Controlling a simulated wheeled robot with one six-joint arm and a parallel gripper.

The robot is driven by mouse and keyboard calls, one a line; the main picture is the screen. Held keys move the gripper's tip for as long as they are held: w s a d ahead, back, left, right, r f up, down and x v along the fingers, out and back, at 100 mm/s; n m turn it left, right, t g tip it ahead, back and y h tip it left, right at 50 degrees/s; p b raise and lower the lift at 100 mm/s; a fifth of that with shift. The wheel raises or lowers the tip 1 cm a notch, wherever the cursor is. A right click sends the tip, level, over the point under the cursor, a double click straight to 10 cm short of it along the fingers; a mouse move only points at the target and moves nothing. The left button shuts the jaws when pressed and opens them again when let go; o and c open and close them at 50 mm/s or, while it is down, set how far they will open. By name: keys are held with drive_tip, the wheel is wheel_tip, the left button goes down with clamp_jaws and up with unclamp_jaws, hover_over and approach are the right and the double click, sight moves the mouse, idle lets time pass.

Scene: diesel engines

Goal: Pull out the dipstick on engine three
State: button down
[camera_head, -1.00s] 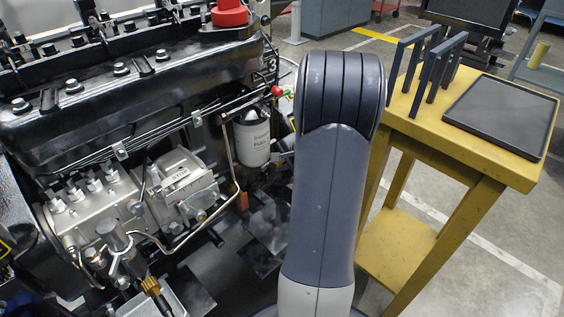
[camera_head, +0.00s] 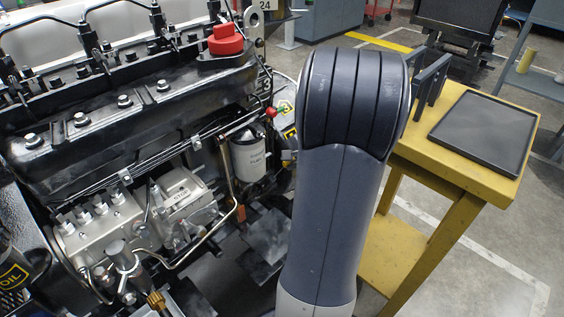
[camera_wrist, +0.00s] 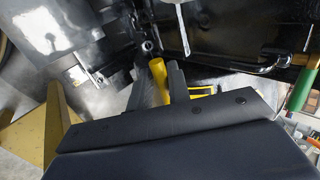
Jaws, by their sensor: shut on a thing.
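In the wrist view, my gripper (camera_wrist: 158,75) is shut on a yellow handle (camera_wrist: 158,70), which I take to be the dipstick's. One dark finger stands on each side of it. A small metal ring or fitting shows just beyond the handle. Whether the dipstick is still seated in its tube cannot be told. In the head view, the black engine (camera_head: 130,110) fills the left side, with a red cap (camera_head: 226,40) on top. My arm rises in the middle of that view and hides my gripper and the dipstick handle.
A yellow table (camera_head: 440,160) stands right of my arm, with a black tray (camera_head: 485,132) and dark upright frames on it. A white filter (camera_head: 248,158) and a red knob (camera_head: 271,112) are on the engine's near side. A green handle (camera_wrist: 303,90) shows at right in the wrist view.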

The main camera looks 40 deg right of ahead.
drive_tip(key=w+r+p+v, duration=0.1)
drive_tip(key=p+v, duration=0.1)
drive_tip(key=v, duration=0.5)
drive_tip(key=shift+p, duration=0.4)
drive_tip(key=shift+s+r, duration=0.1)
drive_tip(key=c, duration=1.4)
unclamp_jaws()
drive_tip(key=p+v, duration=0.2)
drive_tip(key=v, duration=0.9)
drive_tip(key=shift+p, duration=0.3)
drive_tip(key=b+x, duration=0.3)
drive_tip(key=x, duration=0.9)
drive_tip(key=shift+f+b, duration=0.3)
drive_tip(key=shift+f, duration=0.1)
